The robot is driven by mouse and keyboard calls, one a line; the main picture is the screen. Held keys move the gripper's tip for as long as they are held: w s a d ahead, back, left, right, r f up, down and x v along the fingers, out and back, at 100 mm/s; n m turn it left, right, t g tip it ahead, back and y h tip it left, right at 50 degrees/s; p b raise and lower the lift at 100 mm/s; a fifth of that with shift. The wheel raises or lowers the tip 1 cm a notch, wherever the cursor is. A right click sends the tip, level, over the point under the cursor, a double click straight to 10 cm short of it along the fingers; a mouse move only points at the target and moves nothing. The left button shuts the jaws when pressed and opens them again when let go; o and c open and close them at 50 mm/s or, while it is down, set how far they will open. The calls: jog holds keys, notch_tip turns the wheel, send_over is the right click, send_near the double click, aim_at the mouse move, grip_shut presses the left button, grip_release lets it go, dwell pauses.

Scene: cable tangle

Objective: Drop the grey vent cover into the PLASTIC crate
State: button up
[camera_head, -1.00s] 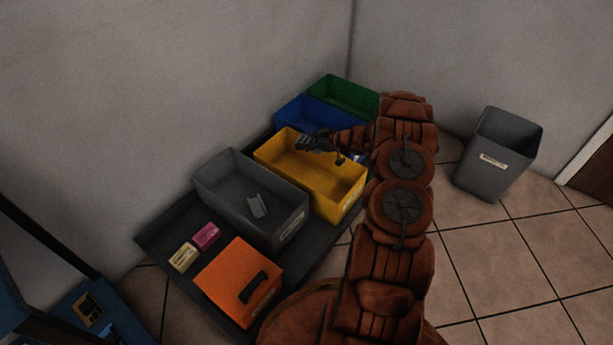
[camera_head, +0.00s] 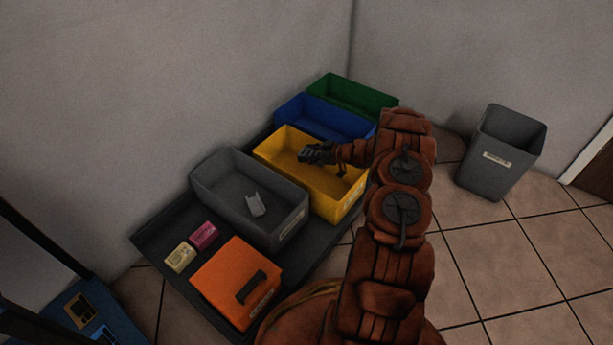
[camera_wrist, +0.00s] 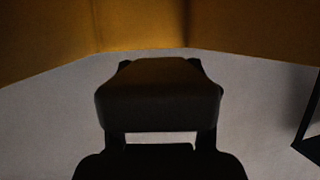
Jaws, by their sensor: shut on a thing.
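My gripper (camera_head: 312,155) is inside the outline of the yellow crate (camera_head: 345,205), near its far-left end, and is shut on a dark grey thing, which I take to be the grey vent cover (camera_head: 317,152). In the wrist view a dark blocky shape (camera_wrist: 160,95) fills the middle, and I cannot tell how much of it is the held thing. Yellow crate wall shows along the top there. The crates carry labels too small to read, so I cannot tell which one says PLASTIC.
A grey crate (camera_head: 205,193) holds a pale bent piece (camera_head: 255,204). Blue (camera_head: 290,113) and green (camera_head: 345,88) crates stand behind. An orange lidded box (camera_head: 225,275), pink block (camera_head: 203,236) and cream block (camera_head: 180,257) are in front. A grey bin (camera_head: 485,180) stands right.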

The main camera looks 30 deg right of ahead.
jog(key=o, duration=1.2)
jog(key=shift+o, duration=0.2)
jog(key=shift+r, duration=5)
